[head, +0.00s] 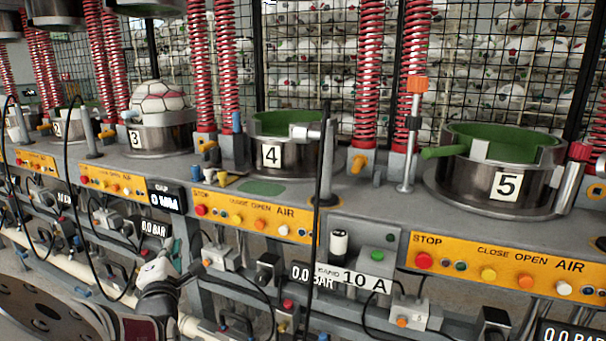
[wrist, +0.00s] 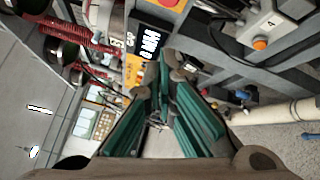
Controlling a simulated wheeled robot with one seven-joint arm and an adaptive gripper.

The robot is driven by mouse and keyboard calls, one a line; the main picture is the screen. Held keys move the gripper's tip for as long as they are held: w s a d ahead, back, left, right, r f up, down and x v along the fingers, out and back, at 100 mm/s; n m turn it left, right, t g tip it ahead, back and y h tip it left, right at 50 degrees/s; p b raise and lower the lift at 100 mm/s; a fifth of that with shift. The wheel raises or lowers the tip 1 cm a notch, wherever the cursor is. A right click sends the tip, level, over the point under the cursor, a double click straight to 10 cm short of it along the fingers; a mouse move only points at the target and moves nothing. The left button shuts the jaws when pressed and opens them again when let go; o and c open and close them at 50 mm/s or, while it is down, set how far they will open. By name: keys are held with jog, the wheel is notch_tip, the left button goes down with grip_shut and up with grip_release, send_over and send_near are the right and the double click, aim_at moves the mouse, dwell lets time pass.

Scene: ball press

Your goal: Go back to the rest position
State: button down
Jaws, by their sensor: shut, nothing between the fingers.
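My gripper (head: 163,266) is at the lower left of the head view, in front of the press bench and below the panel of press 3. Its jaws are shut and hold nothing. In the wrist view the gripper (wrist: 172,78) shows its green finger pads close together at the tips. My arm comes in from the lower left corner.
The grey bench (head: 350,205) carries press 3 with a ball (head: 158,97), press 4 (head: 283,140) and press 5 (head: 500,170), both without a ball. Orange button panels (head: 257,217), hoses and pipes (head: 60,255) line the bench front near my gripper.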

jog(key=w+d+r+m+g+h, duration=0.15)
jog(key=d+m+g, duration=0.7)
jog(key=d, duration=1.05)
jog(key=s+d+r+m+g, duration=0.25)
jog(key=s+d+m, duration=0.25)
jog(key=s+d, duration=0.45)
jog(key=s+d+r+m+g, duration=0.2)
jog(key=s+d+r+m, duration=0.25)
jog(key=s+d, duration=0.5)
jog(key=s+d+f+m+g+h, duration=0.15)
jog(key=s+d+m, duration=0.3)
jog(key=s, duration=0.75)
jog(key=s+d+m+g+h, duration=0.25)
jog(key=s+d, duration=0.35)
jog(key=s, duration=0.5)
notch_tip(320, 180, up, 21)
jog(key=t+p, duration=0.3)
jog(key=p, duration=1.7)
jog(key=shift+r+t, duration=0.2)
jog(key=shift+t, duration=0.1)
